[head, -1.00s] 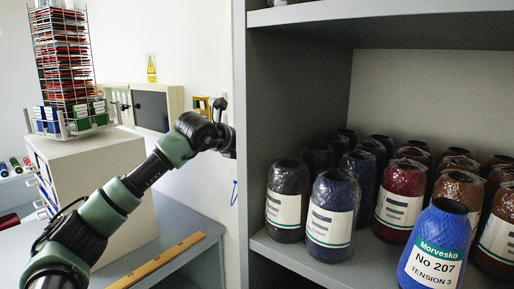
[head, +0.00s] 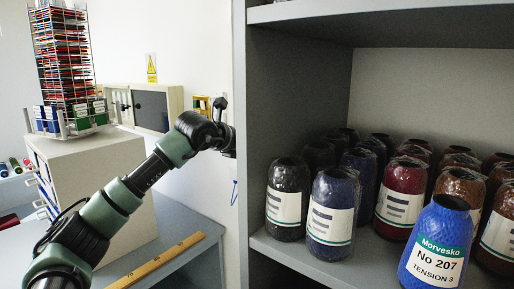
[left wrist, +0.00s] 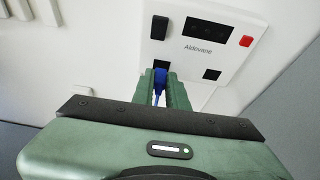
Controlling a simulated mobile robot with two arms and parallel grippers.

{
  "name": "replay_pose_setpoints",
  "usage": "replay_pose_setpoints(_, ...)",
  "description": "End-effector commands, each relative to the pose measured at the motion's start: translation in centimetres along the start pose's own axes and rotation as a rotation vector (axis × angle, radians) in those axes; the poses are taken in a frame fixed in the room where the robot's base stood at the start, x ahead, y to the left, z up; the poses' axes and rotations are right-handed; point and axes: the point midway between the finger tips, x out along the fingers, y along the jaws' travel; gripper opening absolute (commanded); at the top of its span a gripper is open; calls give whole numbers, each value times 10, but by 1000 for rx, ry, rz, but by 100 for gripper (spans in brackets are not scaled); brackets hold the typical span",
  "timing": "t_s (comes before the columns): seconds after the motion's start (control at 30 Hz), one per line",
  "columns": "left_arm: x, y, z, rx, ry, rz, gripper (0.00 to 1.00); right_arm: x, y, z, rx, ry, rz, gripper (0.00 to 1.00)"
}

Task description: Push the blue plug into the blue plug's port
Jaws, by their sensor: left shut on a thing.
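The blue plug (left wrist: 160,78) is between the green fingers of my left gripper (left wrist: 163,82) in the left wrist view, and the gripper is shut on it. Beyond the fingertips is a white panel (left wrist: 194,60) marked "Aldevane". It has a dark opening (left wrist: 159,27) at its upper left and a black square opening (left wrist: 211,74) at its lower right. I cannot tell whether the plug touches the panel. In the head view my left arm reaches the wall, its gripper hidden by the shelf's side. My right gripper is out of view.
The panel also carries a dark display (left wrist: 208,30) and a red button (left wrist: 246,41). In the head view a grey shelf (head: 262,240) with several wrapped yarn cones stands right of my arm. A wooden ruler (head: 160,262) lies on the grey table below it.

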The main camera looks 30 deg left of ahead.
Motion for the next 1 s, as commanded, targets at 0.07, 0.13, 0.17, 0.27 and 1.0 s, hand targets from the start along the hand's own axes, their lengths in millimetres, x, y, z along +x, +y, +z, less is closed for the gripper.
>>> replay_pose_setpoints(0.07,0,0,0,0,0,0,0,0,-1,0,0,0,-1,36)
replay_pose_setpoints(0.13,0,0,0,0,0,0,0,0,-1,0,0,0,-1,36)
replay_pose_setpoints(0.17,0,0,0,0,0,0,0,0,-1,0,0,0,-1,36)
replay_pose_setpoints(0.27,0,0,1,0,0,0,0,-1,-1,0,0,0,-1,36)
replay_pose_setpoints(1.0,10,0,5,0,-1,0,40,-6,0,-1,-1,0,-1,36)
